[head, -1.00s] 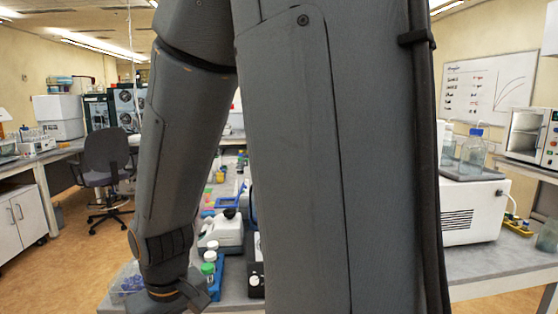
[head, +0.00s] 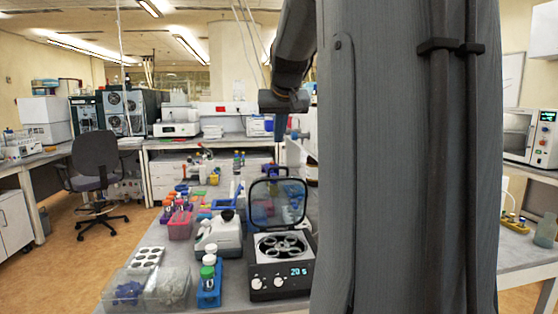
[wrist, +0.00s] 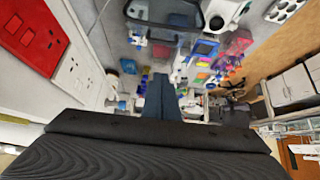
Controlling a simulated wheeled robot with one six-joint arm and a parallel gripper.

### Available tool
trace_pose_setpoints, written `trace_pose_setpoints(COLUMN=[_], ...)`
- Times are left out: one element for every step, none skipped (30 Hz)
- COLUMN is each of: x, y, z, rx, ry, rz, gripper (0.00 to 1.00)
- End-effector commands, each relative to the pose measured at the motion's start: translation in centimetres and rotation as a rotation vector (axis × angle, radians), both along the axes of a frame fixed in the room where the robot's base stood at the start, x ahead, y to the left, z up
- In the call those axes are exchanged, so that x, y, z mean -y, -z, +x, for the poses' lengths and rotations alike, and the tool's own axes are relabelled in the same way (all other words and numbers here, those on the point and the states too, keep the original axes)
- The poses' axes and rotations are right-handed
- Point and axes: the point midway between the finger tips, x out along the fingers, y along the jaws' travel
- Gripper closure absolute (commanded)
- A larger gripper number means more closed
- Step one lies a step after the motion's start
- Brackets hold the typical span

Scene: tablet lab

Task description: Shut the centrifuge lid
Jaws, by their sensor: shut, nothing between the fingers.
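The centrifuge (head: 282,284) is a black box with a pale top, two white knobs and a lit display, standing on the bench in the head view. Its round rotor shows. Its lid (head: 279,203), a clear panel in a dark frame, stands open, upright at the back. My gripper (head: 281,127) is shut and empty, pointing down above and behind the lid, apart from it. In the wrist view my gripper (wrist: 161,82) points away from the camera, and the dark-framed lid (wrist: 163,14) shows at the top edge.
A white bench device (head: 219,236) and a blue rack with capped bottles (head: 209,284) stand left of the centrifuge. Clear bins (head: 145,289) lie at the front left. My arm hides the bench to the right. In the wrist view a red panel (wrist: 35,35) is at the left.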

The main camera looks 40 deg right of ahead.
Motion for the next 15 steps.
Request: trace_pose_setpoints(x=[0.6,0.8,1.0,1.1,1.2,1.4,1.5,1.6,1.9,2.1,2.3,2.5,2.7,2.9,3.1], y=[-0.4,-0.5,-0.4,-0.2,0.1,0.6,1.0,1.4,2.0,2.4,2.9,3.5,3.9,4.3,4.8], z=[0.0,0.0,0.1,0.3,0.5,0.8,1.1,1.3,1.8,2.1,2.4,2.8,3.1,3.4,3.8], rx=[0.006,0.007,0.007,0.007,0.007,0.006,0.005,0.006,0.004,0.005,0.004,0.004,0.005,0.004,0.005], ry=[0.008,0.011,0.011,0.011,0.011,0.011,0.009,0.009,0.009,0.009,0.009,0.009,0.009,0.009,0.009], rz=[-0.004,-0.005,-0.005,-0.005,-0.005,-0.004,-0.003,-0.004,-0.003,-0.003,-0.003,-0.003,-0.003,-0.003,-0.003], gripper=[1.00,1.00,1.00,1.00,1.00,1.00,1.00,1.00,1.00,1.00,1.00,1.00,1.00,1.00,1.00])
